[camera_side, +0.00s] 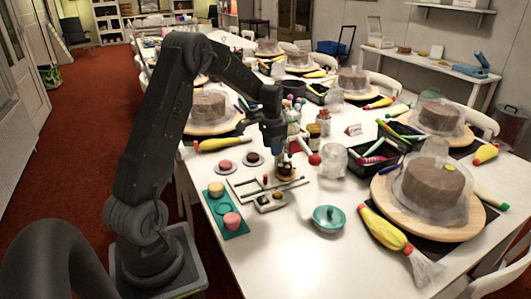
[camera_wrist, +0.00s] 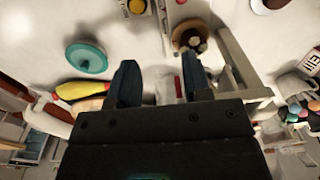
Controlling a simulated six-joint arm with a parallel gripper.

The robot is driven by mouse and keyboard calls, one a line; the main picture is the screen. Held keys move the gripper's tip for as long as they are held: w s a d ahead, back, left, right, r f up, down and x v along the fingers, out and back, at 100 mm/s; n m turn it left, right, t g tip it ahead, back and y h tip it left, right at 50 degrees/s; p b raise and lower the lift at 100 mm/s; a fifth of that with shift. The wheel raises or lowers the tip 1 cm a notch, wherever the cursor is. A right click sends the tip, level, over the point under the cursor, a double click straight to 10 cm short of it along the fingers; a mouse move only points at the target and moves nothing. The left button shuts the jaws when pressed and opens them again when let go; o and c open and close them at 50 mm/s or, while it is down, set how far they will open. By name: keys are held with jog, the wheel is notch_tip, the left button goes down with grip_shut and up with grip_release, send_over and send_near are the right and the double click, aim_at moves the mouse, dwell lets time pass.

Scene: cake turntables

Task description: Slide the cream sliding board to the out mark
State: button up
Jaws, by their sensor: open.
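A pale, flat piece with dark rail lines (camera_side: 246,190) lies on the white table below my gripper. I take it for the cream sliding board and its guide, but cannot tell the two apart. In the wrist view a pale frame (camera_wrist: 238,72) shows to the right of the fingers. A round brown piece with a knob (camera_side: 286,172) sits at its right end, and also shows in the wrist view (camera_wrist: 187,34). My gripper (camera_side: 281,150) is above this piece, with its fingers (camera_wrist: 158,78) apart and nothing between them. I cannot make out the out mark.
A small box with a yellow button (camera_side: 270,202) stands in front of the rails. A glass jar (camera_side: 333,161) and black basket (camera_side: 374,158) stand behind, right.

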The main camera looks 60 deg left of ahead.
send_over(265, 175)
notch_tip(265, 175, down, 5)
jog(key=shift+w+f, duration=0.1)
notch_tip(265, 175, down, 9)
jog(key=shift+r, duration=0.15)
jog(key=shift+c, duration=0.3)
jog(key=c, duration=0.7)
jog(key=shift+s+a, duration=0.1)
jog(key=shift+s, duration=4.95)
jog(key=o, duration=0.8)
jog(key=shift+c, duration=0.2)
